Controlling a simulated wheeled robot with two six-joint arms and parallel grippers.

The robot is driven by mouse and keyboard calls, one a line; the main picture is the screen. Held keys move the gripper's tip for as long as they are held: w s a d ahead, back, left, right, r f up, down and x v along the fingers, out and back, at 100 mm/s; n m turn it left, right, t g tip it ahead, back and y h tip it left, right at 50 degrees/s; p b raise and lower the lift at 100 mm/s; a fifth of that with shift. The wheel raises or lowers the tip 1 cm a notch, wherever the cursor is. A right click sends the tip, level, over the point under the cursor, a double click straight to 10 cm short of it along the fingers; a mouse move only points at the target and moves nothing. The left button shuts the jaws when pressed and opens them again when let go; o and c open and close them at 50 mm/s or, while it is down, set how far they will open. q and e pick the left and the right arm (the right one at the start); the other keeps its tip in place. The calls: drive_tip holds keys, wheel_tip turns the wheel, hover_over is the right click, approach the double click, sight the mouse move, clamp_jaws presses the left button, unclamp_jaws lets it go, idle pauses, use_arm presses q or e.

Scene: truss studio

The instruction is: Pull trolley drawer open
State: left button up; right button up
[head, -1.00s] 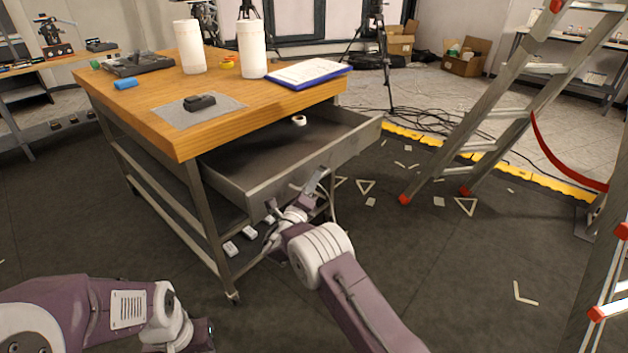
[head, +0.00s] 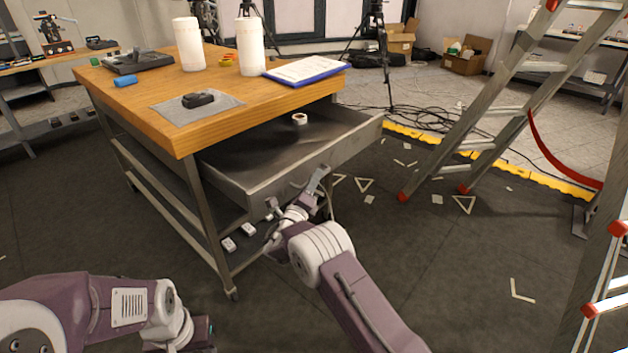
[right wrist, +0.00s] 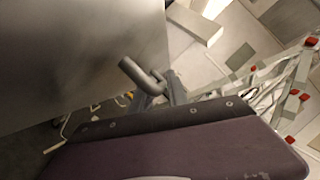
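The trolley (head: 180,143) has a wooden top and a grey metal frame. Its grey drawer (head: 240,186) stands well out toward the right front, with its inside showing. My right gripper (head: 315,187) is at the middle of the drawer front and appears shut on the drawer handle, which it mostly hides. In the right wrist view a grey bar of the handle (right wrist: 140,75) shows beside the flat drawer front (right wrist: 90,60). My left arm is low at the left, and its fingers do not show.
A tape roll (head: 300,118) lies in the drawer. A ladder (head: 480,120) stands at the right. The dark floor in front is mostly clear.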

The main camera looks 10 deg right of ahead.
drive_tip(key=p+v, duration=0.2)
drive_tip(key=v, duration=0.7)
